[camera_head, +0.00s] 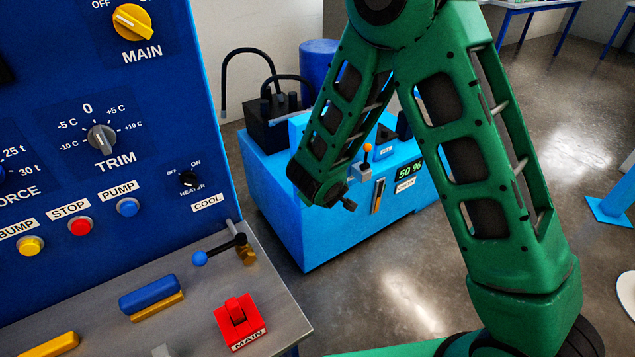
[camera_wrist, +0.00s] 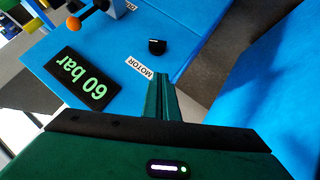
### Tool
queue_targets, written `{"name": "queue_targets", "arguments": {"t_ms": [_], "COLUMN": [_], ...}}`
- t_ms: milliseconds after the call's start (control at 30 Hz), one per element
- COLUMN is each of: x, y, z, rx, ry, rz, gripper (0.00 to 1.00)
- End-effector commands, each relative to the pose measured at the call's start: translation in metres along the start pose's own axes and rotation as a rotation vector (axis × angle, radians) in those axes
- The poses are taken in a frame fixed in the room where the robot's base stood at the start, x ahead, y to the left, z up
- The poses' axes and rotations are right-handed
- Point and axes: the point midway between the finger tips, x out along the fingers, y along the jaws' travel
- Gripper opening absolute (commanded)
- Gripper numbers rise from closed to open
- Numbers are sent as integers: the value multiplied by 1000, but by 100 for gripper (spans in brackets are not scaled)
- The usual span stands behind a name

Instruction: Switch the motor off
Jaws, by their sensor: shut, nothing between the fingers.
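In the wrist view, the motor control is a small black knob (camera_wrist: 157,46) with a thin pale mark, on the blue panel (camera_wrist: 185,30). A white MOTOR label (camera_wrist: 140,68) lies beside it. My gripper (camera_wrist: 161,78) is shut and empty, its green fingers together. The fingertips are just below the knob in the picture, close to the label's right end. I cannot tell whether they touch the panel. The knob's on or off position is not readable. In the head view my arm hides the gripper, and I cannot make out the motor knob.
A "60 bar" display (camera_wrist: 78,80) and an orange-tipped lever (camera_wrist: 73,25) are left of the gripper in the wrist view. The head view shows a blue machine (camera_head: 285,225) behind my arm, a blue control panel (camera_head: 60,120) and a red MAIN switch (camera_head: 238,318). Open floor lies right.

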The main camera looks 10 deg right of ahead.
Motion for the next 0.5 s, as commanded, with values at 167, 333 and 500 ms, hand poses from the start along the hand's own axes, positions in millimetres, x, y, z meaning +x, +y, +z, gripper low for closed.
{"name": "queue_targets", "arguments": {"t_ms": [167, 333, 500], "x": [30, 62, 92], "y": [0, 0, 0], "z": [1, 1, 1], "rx": [2, 1, 1], "ry": [-2, -2, -2], "rz": [2, 2, 1], "gripper": [0, 0, 0]}}
